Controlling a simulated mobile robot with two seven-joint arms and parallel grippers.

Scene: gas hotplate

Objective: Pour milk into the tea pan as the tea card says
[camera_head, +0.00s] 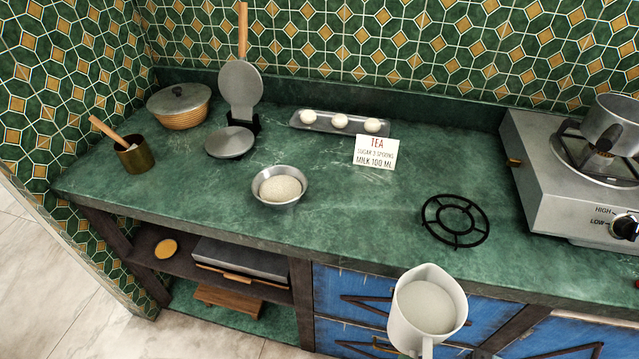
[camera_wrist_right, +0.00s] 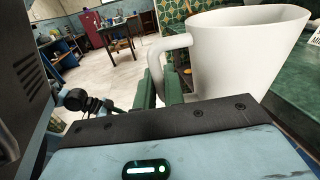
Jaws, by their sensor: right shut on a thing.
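The white jug (camera_head: 408,318) is at the bottom of the head view, in front of the counter's front edge, with pale milk inside. It looks about upright. In the right wrist view the jug (camera_wrist_right: 245,55) fills the upper right, and my right gripper (camera_wrist_right: 160,88) is shut on its handle. The tea pan (camera_head: 612,122), a grey metal pot, sits on the hotplate (camera_head: 540,190) at the right edge; its contents are hidden. The tea card (camera_head: 375,152) stands on the counter and reads sugar 3 spoons, milk 100 ml. My left gripper is not in view.
A black trivet ring (camera_head: 455,221) lies left of the hotplate. A bowl of dough (camera_head: 281,200), a tray with white balls (camera_head: 325,125), an open press (camera_head: 240,90), a lidded basket (camera_head: 180,105) and a brass pot with spoon (camera_head: 134,155) stand left. The counter between bowl and trivet is clear.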

